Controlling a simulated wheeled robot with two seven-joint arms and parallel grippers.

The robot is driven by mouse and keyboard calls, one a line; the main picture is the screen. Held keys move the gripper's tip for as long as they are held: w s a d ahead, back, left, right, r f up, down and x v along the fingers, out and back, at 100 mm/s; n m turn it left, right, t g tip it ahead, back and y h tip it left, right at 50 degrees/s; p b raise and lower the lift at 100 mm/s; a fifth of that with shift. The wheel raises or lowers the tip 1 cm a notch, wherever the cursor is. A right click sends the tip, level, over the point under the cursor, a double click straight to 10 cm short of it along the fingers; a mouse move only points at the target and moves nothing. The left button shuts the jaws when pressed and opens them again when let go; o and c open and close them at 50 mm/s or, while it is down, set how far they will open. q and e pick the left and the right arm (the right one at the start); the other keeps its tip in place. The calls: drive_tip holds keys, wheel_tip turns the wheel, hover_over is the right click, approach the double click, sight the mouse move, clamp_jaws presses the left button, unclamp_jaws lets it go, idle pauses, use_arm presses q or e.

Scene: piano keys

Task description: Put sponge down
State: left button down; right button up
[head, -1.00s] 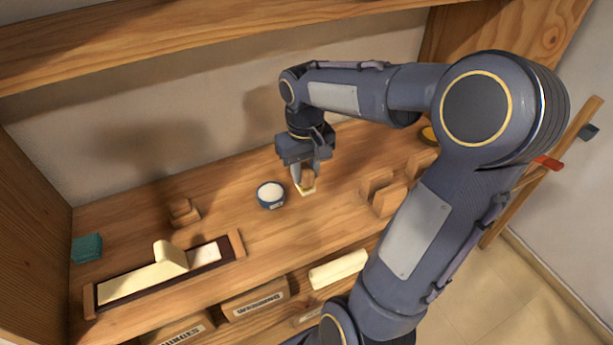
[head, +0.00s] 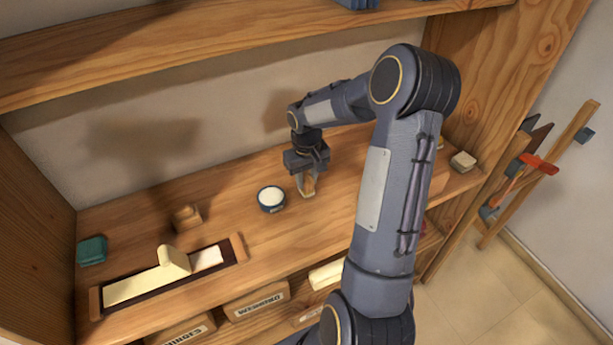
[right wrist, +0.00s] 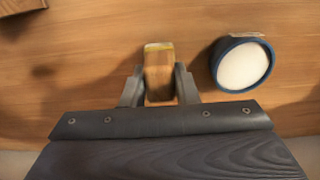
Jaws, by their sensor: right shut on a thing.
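My right gripper (head: 307,186) points down over the wooden worktop (head: 335,205), just right of a small round blue tub with white contents (head: 271,198). It is shut on the sponge (head: 309,186), a small brown block with a pale yellowish end. In the right wrist view the sponge (right wrist: 159,75) sits between the two fingers, and the tub (right wrist: 243,65) is to its right, apart from it. I cannot tell whether the sponge touches the worktop. My left gripper is not in view.
A long tray holding a cream piano key (head: 140,284) lies at the front left. A small wooden block (head: 186,217) and a teal block (head: 92,250) are left. A pale block (head: 463,161) lies at the right end. My right arm hides part of the worktop.

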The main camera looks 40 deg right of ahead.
sight(306, 176)
drive_tip(key=shift+f, duration=0.15)
drive_tip(key=o, duration=1)
drive_tip(key=shift+c, duration=0.2)
wheel_tip(306, 176, up, 12)
drive_tip(key=s+a+r+n+t+y, duration=0.1)
drive_tip(key=s+a+r+t, duration=0.15)
drive_tip(key=s+a, duration=0.3)
drive_tip(key=s+a+r+t, duration=0.1)
drive_tip(key=s+a+r, duration=0.25)
drive_tip(key=a, duration=0.25)
drive_tip(key=s+a+f+t+y, duration=0.2)
drive_tip(key=s+a+f, duration=0.1)
drive_tip(key=s+a, duration=0.7)
drive_tip(key=shift+f+n+y+b, duration=0.25)
drive_tip(key=shift+n+y+b, duration=0.05)
drive_tip(key=shift+y+b, duration=0.1)
